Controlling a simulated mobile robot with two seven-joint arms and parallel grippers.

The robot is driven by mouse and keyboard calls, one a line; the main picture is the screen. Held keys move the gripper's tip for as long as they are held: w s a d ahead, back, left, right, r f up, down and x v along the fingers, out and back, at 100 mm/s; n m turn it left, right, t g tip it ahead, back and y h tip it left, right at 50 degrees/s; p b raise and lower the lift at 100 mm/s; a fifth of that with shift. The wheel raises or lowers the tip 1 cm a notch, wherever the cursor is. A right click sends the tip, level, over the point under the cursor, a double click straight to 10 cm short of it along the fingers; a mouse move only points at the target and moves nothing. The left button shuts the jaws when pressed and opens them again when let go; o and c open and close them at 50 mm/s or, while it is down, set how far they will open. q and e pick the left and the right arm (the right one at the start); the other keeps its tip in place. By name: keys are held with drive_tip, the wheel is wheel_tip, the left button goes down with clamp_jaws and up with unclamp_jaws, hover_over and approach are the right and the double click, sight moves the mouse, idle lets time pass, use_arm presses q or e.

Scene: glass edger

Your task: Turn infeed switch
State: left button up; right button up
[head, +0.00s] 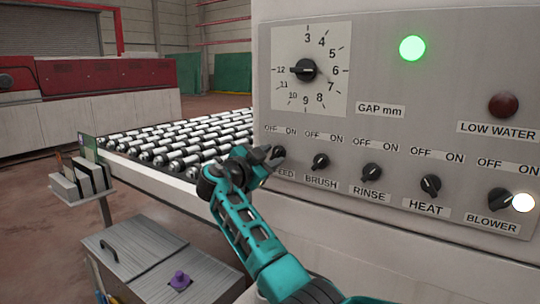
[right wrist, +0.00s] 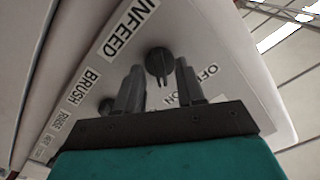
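The infeed switch (head: 278,153) is a black knob at the left end of the panel's lower row. Its label is partly hidden by my right gripper in the head view. My right gripper (head: 258,157) is at the panel, right by this knob. In the right wrist view the fingers (right wrist: 159,66) are apart, and the infeed knob (right wrist: 158,60) shows between and just beyond their tips. I cannot tell whether the fingers touch it. The knob's ridge points down in that picture; whether it is set to OFF or ON is unclear. My left gripper is not in view.
The brush (head: 320,161), rinse (head: 372,172), heat (head: 431,185) and blower (head: 499,199) knobs line up to the right. A gap dial (head: 306,70) sits above. A green lamp (head: 412,48) is lit. A roller conveyor (head: 185,140) lies left of the panel.

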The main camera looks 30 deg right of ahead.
drive_tip(key=shift+d, duration=0.15)
clamp_jaws()
idle(0.4)
